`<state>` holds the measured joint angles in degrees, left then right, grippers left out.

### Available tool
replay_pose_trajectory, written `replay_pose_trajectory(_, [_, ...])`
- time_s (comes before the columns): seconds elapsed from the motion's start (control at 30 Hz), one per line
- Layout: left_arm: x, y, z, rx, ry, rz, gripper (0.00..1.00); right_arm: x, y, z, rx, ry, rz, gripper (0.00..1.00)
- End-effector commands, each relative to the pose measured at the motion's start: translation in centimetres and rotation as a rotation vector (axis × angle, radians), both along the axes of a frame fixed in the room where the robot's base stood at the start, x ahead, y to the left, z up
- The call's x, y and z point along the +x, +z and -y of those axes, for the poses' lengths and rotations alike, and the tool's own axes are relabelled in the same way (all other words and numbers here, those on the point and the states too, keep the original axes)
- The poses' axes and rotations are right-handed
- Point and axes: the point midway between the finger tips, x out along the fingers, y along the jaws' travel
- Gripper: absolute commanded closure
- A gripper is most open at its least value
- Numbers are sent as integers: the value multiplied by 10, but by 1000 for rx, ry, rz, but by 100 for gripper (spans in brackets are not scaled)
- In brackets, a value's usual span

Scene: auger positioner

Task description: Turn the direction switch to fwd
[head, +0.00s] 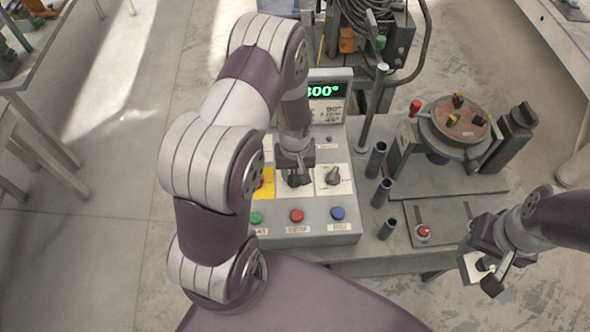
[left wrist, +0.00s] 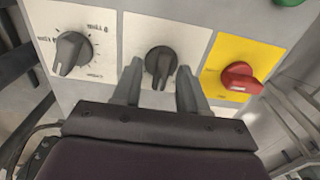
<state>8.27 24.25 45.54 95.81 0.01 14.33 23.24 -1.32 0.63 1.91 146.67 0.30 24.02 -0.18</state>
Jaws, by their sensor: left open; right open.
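The control box (head: 325,228) carries a row of turn switches. The middle dark switch (left wrist: 160,62) is on a white plate. Its label is not readable, so I cannot tell whether it is the direction switch. My left gripper (head: 296,180) is over the middle switch in the head view and mostly hides it. In the left wrist view the open left fingers (left wrist: 159,72) stand on either side of this switch, with small gaps visible. Another dark knob (head: 333,177) sits beside it on a marked white plate. My right gripper (head: 480,272) is open, away from the box.
A red switch (left wrist: 241,79) on a yellow plate is close to one left finger. Green, red (head: 296,215) and blue (head: 337,213) buttons line the front. A lit display (head: 322,91) stands behind. A round fixture (head: 453,122) and upright tubes (head: 376,160) are to the right.

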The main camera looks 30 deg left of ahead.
Motion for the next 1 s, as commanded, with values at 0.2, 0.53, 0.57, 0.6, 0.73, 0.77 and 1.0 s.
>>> replay_pose_trajectory(0.2, [0, 0, 0, -1, 0, -1, 100, 0, 0, 0, 0, 0, 0, 57])
replay_pose_trajectory(0.53, [0, 0, 0, 0, -13, 0, 100, 0, 0, 0, 0, 0, 0, 57])
replay_pose_trajectory(0.57, [0, 1, 0, 0, -19, 0, 100, 0, 0, 0, 0, 0, 0, 57])
replay_pose_trajectory(0.6, [0, 1, 0, 0, -31, 0, 100, 0, 0, 0, 0, 0, 0, 57])
replay_pose_trajectory(0.73, [0, 1, 0, 0, -90, 0, 100, 0, 0, 0, 0, 0, 0, 57])
replay_pose_trajectory(0.77, [0, 1, 0, 0, -109, 0, 100, 0, 0, 0, 0, 0, 0, 57])
replay_pose_trajectory(1.0, [0, 1, 0, 0, -301, 0, 100, 0, 1, 0, 0, 0, 0, 57])
